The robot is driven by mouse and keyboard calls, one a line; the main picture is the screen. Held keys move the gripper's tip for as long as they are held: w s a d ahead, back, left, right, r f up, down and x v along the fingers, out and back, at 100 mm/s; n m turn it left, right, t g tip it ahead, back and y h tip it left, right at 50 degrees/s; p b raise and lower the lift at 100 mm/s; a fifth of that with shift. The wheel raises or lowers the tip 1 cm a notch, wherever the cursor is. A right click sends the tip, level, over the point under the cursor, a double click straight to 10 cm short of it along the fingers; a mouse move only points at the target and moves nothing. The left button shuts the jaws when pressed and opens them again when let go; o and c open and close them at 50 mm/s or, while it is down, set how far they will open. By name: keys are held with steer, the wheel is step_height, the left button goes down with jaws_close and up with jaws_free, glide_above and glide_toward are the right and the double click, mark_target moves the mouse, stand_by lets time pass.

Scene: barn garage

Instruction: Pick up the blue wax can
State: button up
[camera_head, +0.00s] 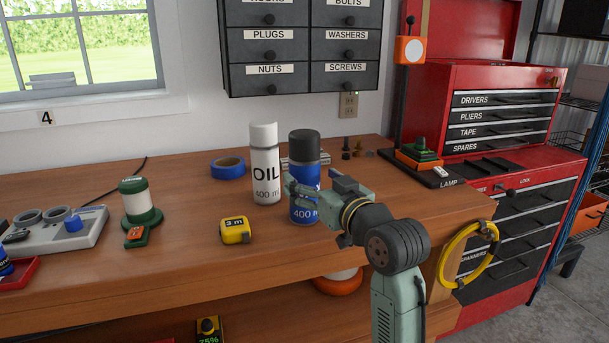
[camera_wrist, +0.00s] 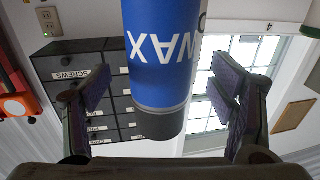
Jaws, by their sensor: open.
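My gripper (camera_wrist: 160,100) is open, with a gap between each finger and the can in that view. The white oil can (camera_head: 265,165) stands upright just left of the wax can.
A yellow tape measure (camera_head: 235,231), blue tape roll (camera_head: 228,168) and green-and-white lantern (camera_head: 139,202) lie left on the bench. A lamp (camera_head: 419,152) and red tool chest (camera_head: 500,75) stand right. Black drawers (camera_head: 301,45) hang above. The front bench strip is clear.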

steer(key=shift+p+x, duration=0.5)
steer(key=shift+x, duration=1.45)
steer(key=shift+f, duration=0.2)
steer(key=shift+c, duration=0.4)
steer(key=c, duration=1.6)
